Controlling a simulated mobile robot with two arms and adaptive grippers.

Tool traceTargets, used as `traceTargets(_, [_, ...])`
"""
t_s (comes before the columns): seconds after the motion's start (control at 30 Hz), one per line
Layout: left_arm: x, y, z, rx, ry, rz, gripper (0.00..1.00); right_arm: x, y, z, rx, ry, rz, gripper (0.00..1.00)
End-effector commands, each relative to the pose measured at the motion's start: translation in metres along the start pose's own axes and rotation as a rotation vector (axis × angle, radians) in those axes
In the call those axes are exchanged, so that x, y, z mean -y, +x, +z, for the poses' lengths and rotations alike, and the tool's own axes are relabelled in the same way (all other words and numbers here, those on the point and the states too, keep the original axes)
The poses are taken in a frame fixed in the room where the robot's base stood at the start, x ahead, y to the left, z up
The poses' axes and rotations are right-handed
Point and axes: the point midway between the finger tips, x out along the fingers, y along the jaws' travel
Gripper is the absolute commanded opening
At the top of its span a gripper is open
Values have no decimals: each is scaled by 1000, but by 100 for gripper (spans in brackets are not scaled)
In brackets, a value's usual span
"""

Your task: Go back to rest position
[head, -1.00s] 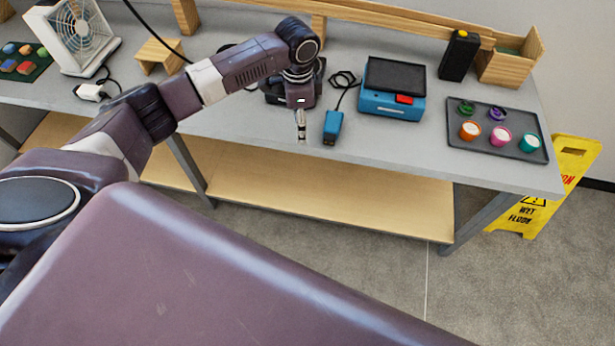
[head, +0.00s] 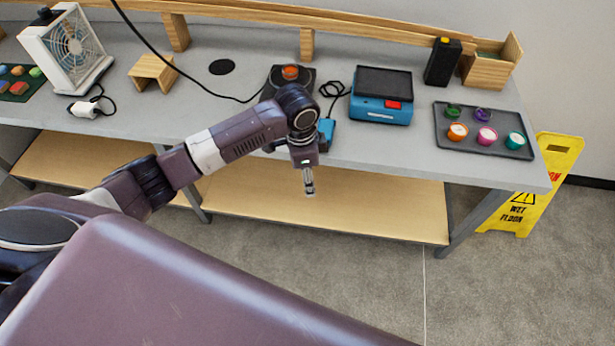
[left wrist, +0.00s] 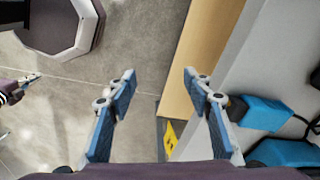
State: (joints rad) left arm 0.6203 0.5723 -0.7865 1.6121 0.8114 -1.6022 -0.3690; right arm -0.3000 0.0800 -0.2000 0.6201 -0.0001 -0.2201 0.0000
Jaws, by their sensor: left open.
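My left gripper (head: 309,186) hangs in front of the table's front edge in the head view, pointing down over the lower shelf. In the left wrist view the same gripper (left wrist: 159,84) has its two blue fingers spread apart with nothing between them. Part of my other arm, seemingly my right gripper (left wrist: 29,79), shows small at the left edge of the left wrist view. It is too small to tell its jaws.
The grey table (head: 240,125) holds a blue device (head: 381,108), a small blue block (head: 326,130), a dark unit with an orange knob (head: 291,72), a fan (head: 72,55) and a tray of cups (head: 478,152). A yellow floor sign (head: 540,190) stands right. Floor in front is clear.

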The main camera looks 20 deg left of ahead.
Motion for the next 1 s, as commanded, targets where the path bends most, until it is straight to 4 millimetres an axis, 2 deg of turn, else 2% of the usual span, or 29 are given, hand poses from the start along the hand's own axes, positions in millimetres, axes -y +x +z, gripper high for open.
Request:
traceTargets(0.37, [0,0,0,0,0,0,46,0,0,0,0,0,0,0])
traceTargets(0.47, [0,11,-1,-12,-27,1,46,0,0,0,0,0,0,0])
traceTargets(0.57, [1,47,0,-44,-118,-2,46,0,0,0,0,0,0,0])
traceTargets(0.67, [-2,108,11,-84,-267,-16,46,0,0,0,0,0,0,0])
traceTargets(0.7, [-7,136,21,-96,-333,-24,46,0,0,0,0,0,0,0])
traceTargets(0.77, [-17,178,40,-104,-425,-41,46,0,0,0,0,0,0,0])
traceTargets(0.8, [-27,203,55,-106,-477,-52,46,0,0,0,0,0,0,0])
traceTargets(0.87, [-46,237,78,-101,-543,-66,46,0,0,0,0,0,0,0])
traceTargets(0.9, [-61,258,94,-96,-581,-74,46,0,0,0,0,0,0,0])
traceTargets(0.97, [-87,286,120,-84,-629,-83,46,0,0,0,0,0,0,0])
traceTargets(1.0, [-107,303,136,-75,-658,-87,46,0,0,0,0,0,0,0])
